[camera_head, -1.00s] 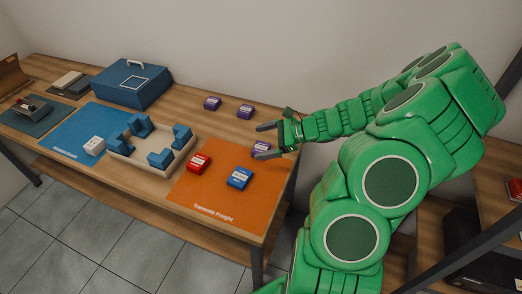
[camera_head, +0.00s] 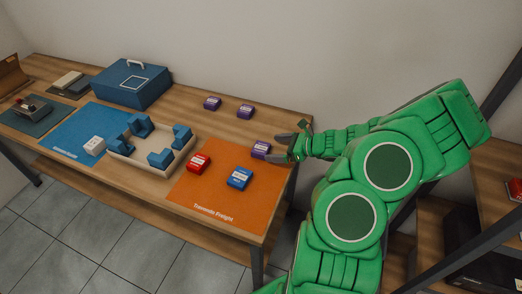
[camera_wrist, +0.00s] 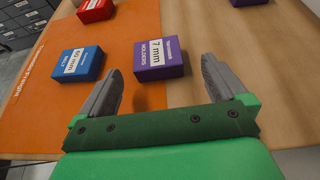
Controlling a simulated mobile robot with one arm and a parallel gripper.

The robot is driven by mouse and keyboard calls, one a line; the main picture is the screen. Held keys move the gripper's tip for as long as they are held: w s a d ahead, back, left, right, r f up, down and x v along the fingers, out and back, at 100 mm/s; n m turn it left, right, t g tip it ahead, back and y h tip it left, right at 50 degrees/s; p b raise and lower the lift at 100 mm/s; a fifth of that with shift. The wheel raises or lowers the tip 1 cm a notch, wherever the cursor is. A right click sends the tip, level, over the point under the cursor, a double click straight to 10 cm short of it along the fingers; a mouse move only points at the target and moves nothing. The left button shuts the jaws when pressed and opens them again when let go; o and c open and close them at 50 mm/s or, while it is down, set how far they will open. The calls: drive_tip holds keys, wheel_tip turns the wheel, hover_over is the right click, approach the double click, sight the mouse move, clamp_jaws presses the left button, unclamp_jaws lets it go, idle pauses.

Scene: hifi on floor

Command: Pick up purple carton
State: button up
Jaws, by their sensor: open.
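Three purple cartons are on the table in the head view. One purple carton (camera_head: 261,149) is at the right edge of the orange mat, and two more, the left one (camera_head: 212,103) and the right one (camera_head: 246,112), stand on bare wood further back. My gripper (camera_head: 275,147) is open and empty just right of the mat-edge carton, pointing at it. In the wrist view that carton (camera_wrist: 160,62), labelled "7 mm", lies ahead between the lines of the spread fingers of my gripper (camera_wrist: 161,74). Nothing is held.
A red carton (camera_head: 199,163) and a blue carton (camera_head: 239,179) lie on the orange mat (camera_head: 205,197). A tray (camera_head: 124,149) with blue blocks, a white box (camera_head: 95,146) and a blue case (camera_head: 131,84) are further left. The wall stands behind the table.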

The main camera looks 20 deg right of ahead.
sight(262, 148)
drive_tip(key=x, duration=0.3)
drive_tip(key=shift+s+a+r, duration=0.1)
drive_tip(key=shift+a+r, duration=0.1)
drive_tip(key=shift+a, duration=0.05)
drive_tip(key=shift+x, duration=0.85)
drive_tip(key=shift+c, duration=0.5)
drive_tip(key=c, duration=1)
